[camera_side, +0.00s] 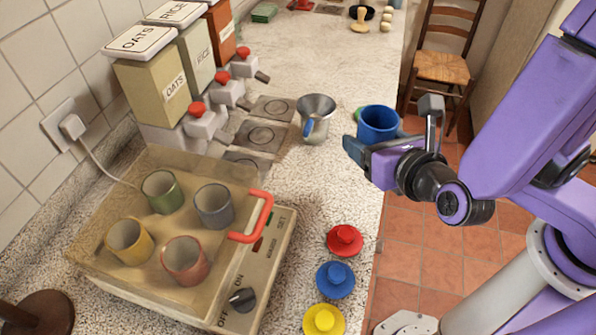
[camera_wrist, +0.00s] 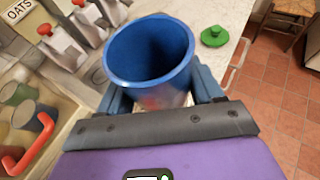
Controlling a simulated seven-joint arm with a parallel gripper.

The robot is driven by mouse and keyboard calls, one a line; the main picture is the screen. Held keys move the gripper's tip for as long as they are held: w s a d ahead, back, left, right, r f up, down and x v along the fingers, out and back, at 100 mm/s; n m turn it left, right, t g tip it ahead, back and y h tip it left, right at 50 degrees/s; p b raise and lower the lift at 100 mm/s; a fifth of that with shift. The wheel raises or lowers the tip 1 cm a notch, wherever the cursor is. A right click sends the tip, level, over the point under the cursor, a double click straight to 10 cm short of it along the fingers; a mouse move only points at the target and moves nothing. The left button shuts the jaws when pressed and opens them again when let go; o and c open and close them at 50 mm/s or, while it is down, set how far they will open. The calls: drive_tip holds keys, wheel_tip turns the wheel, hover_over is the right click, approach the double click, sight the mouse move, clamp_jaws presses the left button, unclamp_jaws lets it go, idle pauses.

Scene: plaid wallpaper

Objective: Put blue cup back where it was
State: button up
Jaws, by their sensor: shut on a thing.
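The blue cup (camera_side: 380,124) is held by my gripper (camera_side: 374,142) near the right edge of the counter. In the wrist view, the cup (camera_wrist: 152,50) stands between my two fingers (camera_wrist: 160,95), with its open rim facing up. The part of its wall low between the fingers is partly hidden by my gripper. In the side view, the cup's lower part is hidden behind my gripper, so I cannot tell whether it touches anything below.
A warmer box (camera_side: 278,250) with a clear cover and red handle (camera_side: 262,215) holds green, grey, yellow and red cups. Red (camera_side: 344,240), blue (camera_side: 335,280), yellow (camera_side: 323,320) and green (camera_wrist: 214,36) lids lie on the counter. Dispensers line the wall.

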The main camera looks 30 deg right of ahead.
drive_tip(key=w+a+f, duration=0.2)
drive_tip(key=w+f, duration=0.1)
drive_tip(key=w+a+f, duration=0.3)
drive_tip(key=w, duration=0.1)
drive_tip(key=w+a+f, duration=0.2)
drive_tip(key=w+f, duration=0.1)
drive_tip(key=shift+w+a, duration=0.15)
drive_tip(key=shift+a, duration=0.15)
drive_tip(key=shift+w+a+f, duration=0.1)
drive_tip(key=shift+w+f, duration=0.05)
drive_tip(key=shift+f, duration=1.65)
drive_tip(key=shift+f, duration=0.15)
drive_tip(key=o, duration=1.2)
drive_tip(key=shift+c, duration=0.2)
